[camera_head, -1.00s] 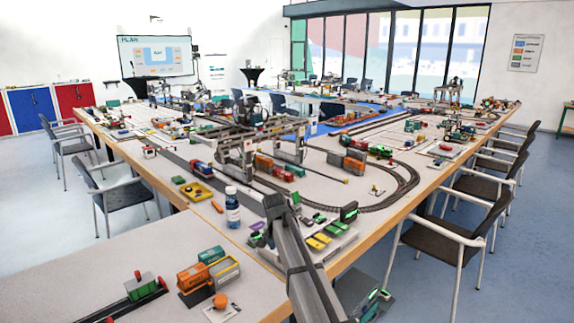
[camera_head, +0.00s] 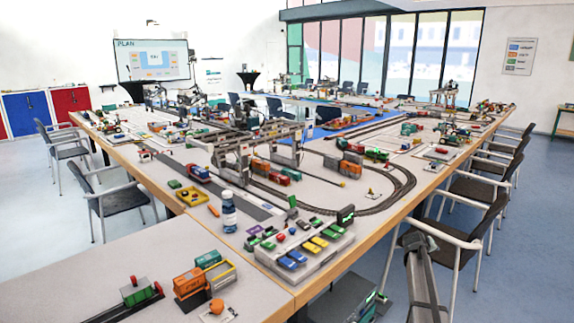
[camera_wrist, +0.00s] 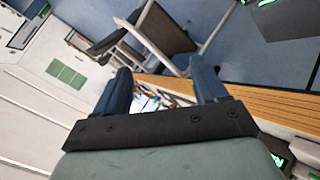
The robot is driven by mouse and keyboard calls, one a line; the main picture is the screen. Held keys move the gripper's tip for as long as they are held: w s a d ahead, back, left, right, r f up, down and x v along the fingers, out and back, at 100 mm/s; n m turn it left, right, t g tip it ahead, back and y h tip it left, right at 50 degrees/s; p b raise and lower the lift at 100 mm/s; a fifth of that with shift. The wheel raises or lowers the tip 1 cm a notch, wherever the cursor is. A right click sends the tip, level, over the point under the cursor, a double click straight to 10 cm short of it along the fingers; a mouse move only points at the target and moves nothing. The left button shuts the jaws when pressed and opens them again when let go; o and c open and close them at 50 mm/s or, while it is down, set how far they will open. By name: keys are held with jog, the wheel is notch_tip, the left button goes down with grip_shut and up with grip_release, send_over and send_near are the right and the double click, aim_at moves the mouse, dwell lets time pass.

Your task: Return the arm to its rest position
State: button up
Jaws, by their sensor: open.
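My gripper (camera_wrist: 160,82) shows in the wrist view with its two blue fingers spread apart. Nothing is held between them. In the head view my arm (camera_head: 426,285) is at the lower right, off the right side of the long table (camera_head: 140,252) and in front of a chair. I cannot make out the fingers in the head view. The wrist view is tilted and shows a chair, the blue floor and a wooden table edge beyond the fingers.
A dark chair with pale armrests (camera_head: 455,245) stands close to my arm, with more chairs behind it. Open floor (camera_head: 535,240) lies at right.

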jog(key=s+d+f+n+h, duration=0.1)
jog(key=s+d+f+n, duration=0.2)
jog(key=d, duration=0.7)
jog(key=s+f, duration=0.5)
jog(key=f, duration=0.1)
jog(key=s+a+f+m+g+y, duration=0.1)
jog(key=s+a+f+g+y, duration=0.1)
jog(key=s+a+f, duration=0.8)
jog(key=s+a+f+m+g+y, duration=0.1)
jog(key=s+a+f+g+y, duration=0.15)
jog(key=s+a+f, duration=0.75)
jog(key=s+a+f+m+g+y, duration=0.1)
jog(key=s+a+f+g, duration=0.1)
jog(key=s+a+f, duration=0.5)
jog(key=s+a+f+g+y, duration=0.15)
jog(key=s+a+f, duration=0.25)
jog(key=s+a, duration=0.5)
jog(key=s+a+g, duration=0.3)
jog(key=s+a, duration=0.2)
jog(key=s, duration=0.6)
jog(key=s+a+m+g+y, duration=0.1)
jog(key=s+a, duration=0.4)
jog(key=s, duration=0.6)
jog(key=shift+a+f+g+y, duration=0.3)
jog(key=shift+g, duration=0.6)
